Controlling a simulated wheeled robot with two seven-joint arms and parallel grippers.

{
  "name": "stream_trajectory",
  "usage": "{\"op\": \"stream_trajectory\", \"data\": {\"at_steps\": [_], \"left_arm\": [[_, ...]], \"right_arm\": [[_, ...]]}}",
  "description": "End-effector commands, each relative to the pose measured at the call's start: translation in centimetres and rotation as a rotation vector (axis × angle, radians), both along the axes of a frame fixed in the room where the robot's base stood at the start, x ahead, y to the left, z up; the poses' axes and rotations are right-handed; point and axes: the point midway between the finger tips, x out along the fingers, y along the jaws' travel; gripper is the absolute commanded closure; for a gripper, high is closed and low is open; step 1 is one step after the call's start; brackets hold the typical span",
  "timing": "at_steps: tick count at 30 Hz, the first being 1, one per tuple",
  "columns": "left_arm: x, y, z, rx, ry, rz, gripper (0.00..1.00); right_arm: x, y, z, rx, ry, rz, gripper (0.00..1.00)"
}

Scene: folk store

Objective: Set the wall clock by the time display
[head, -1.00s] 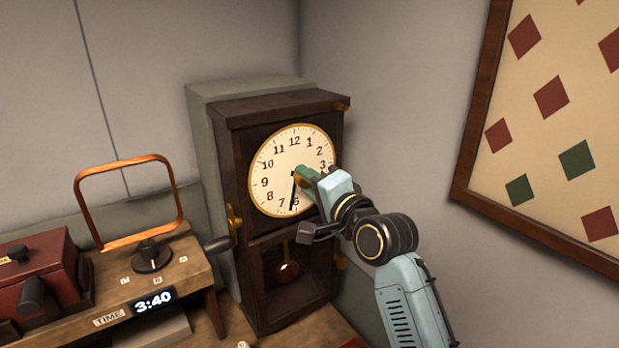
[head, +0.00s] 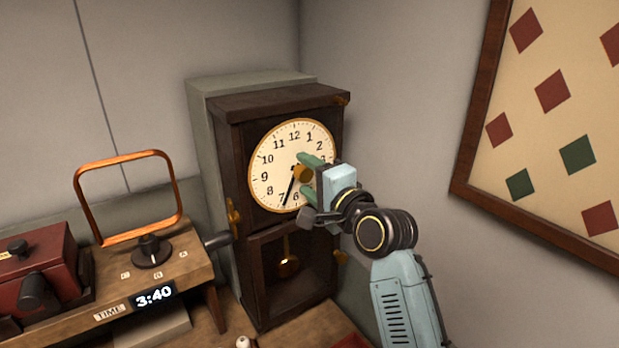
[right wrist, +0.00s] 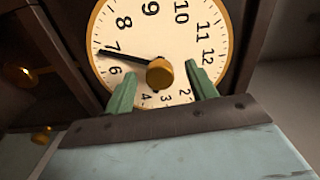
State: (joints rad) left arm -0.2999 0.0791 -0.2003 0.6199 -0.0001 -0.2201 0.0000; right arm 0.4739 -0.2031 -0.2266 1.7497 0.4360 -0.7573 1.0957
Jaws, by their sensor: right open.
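The wall clock (head: 235,105) is a dark wooden case with a cream, gold-rimmed dial (head: 265,160). Its long black hand (head: 288,190) points close to the 7, also in the right wrist view (right wrist: 125,55). A short dark piece below the knob in the wrist view may be the hour hand, mostly hidden. A brass knob (head: 302,173) stands at the dial's centre. My right gripper (head: 308,175) is open, its green fingers on either side of the knob (right wrist: 160,74), with gaps visible. The time display (head: 154,295) reads 3:40. My left gripper is out of view.
A wooden console (head: 190,265) with a copper frame (head: 77,195) and a black dial knob (head: 150,250) stands at left, beside a red box (head: 45,260). A diamond-patterned board (head: 520,120) hangs at right. A pendulum (head: 288,265) hangs below the dial.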

Motion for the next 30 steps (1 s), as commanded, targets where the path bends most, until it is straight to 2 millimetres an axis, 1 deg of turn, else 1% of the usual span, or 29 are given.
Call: {"op": "stream_trajectory", "data": {"at_steps": [5,8,30], "left_arm": [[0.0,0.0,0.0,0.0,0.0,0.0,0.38],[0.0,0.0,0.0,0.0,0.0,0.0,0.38],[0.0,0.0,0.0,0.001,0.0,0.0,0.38]], "right_arm": [[0.0,-0.1,0.0,-0.001,-0.001,0.0,0.44],[-0.4,-0.3,-0.1,-0.001,0.001,-0.001,0.44],[-5.4,-3.7,0.0,0.0,0.0,-0.001,0.44]]}}
